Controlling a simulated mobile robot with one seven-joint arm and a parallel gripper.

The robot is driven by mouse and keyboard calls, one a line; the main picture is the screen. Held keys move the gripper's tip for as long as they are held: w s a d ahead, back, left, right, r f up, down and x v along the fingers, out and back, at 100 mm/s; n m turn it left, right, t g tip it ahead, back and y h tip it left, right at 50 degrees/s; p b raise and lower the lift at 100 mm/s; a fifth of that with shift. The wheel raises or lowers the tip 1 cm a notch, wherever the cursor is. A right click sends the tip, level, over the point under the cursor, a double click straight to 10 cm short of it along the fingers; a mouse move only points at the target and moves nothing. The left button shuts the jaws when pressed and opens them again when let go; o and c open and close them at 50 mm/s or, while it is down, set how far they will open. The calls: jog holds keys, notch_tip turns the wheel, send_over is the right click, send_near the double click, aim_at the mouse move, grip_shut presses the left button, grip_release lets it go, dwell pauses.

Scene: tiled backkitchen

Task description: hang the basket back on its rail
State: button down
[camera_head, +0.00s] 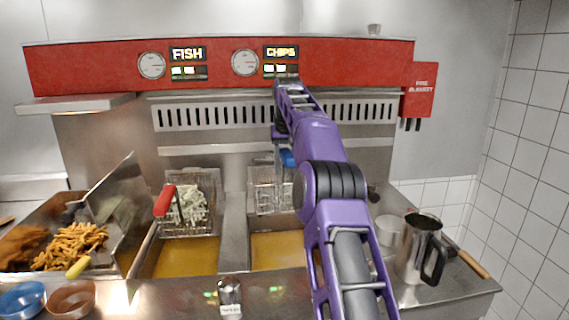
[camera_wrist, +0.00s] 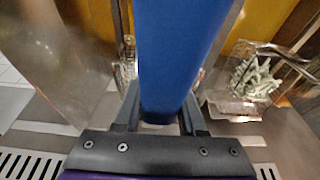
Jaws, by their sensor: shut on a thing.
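The wire basket with the blue handle (camera_head: 288,158) is at the right fryer vat. Its mesh (camera_head: 268,198) shows above the yellow oil in the head view, at about the height of the left basket, and it looks mostly empty. My gripper (camera_wrist: 160,112) is shut on the blue handle, which fills the middle of the wrist view (camera_wrist: 178,50). In the head view my arm hides part of the basket and most of the grip. A pale metal rail (camera_head: 220,149) runs along the fryer's back. I cannot tell whether the basket touches it.
A basket with a red handle (camera_head: 165,200) holds pale food (camera_head: 189,205) above the left vat (camera_head: 185,258). A tray of fries (camera_head: 72,247) stands left. A metal jug (camera_head: 419,248) stands right. Blue (camera_head: 22,299) and brown (camera_head: 72,298) bowls and a shaker (camera_head: 229,296) are in front.

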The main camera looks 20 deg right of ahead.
jog(key=shift+f+b, duration=0.9)
jog(key=shift+f, duration=0.65)
jog(key=shift+f+b, duration=0.35)
jog(key=shift+f, duration=0.3)
jog(key=shift+c, duration=2)
grip_release()
